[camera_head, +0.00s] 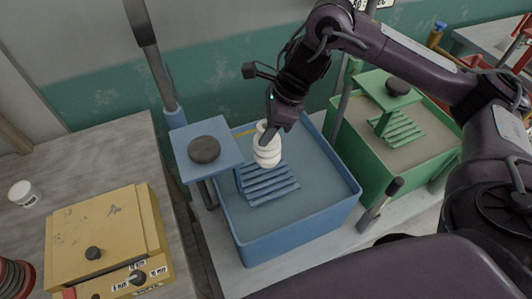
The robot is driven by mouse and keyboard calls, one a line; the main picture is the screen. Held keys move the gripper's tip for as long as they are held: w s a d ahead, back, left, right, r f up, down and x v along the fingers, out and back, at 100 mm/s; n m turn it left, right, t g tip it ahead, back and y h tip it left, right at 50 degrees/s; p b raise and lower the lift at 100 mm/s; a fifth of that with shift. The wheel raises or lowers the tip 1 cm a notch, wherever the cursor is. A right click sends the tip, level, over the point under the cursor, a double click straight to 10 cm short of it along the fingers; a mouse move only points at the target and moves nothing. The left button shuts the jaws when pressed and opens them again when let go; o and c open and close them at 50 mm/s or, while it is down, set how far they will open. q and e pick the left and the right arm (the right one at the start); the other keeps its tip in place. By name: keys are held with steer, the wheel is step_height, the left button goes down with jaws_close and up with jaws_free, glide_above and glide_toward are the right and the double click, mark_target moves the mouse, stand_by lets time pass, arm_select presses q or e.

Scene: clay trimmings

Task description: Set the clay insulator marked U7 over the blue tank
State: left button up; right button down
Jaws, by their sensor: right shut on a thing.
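The clay insulator (267,156) is a cream-white, ribbed piece, held roughly upright over the blue tank (310,234). No U7 marking can be read on it at this size. My right gripper (268,133) is shut on the insulator, near its top, and points down. The insulator appears above the ribbed blue ramp inside the tank; whether it touches the ramp cannot be told. The blue tank is open at the top, with a raised blue platform at its left carrying a dark round knob (204,149). My left gripper is not in view.
A green tank (375,171) with a similar platform stands to the right, a dark-handled lever (380,205) between the tanks. At left, a grey table holds a yellow box (105,235), a white cup (23,194) and a red-rimmed coil (14,277). A tall lever (153,55) rises behind.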

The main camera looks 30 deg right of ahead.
mark_target(277, 135)
steer(key=shift+f+b, duration=0.7)
steer(key=shift+f, duration=3.5)
steer(key=c, duration=0.8)
jaws_free()
steer(key=p+v, duration=0.2)
steer(key=v, duration=1)
steer(key=shift+s, duration=0.1)
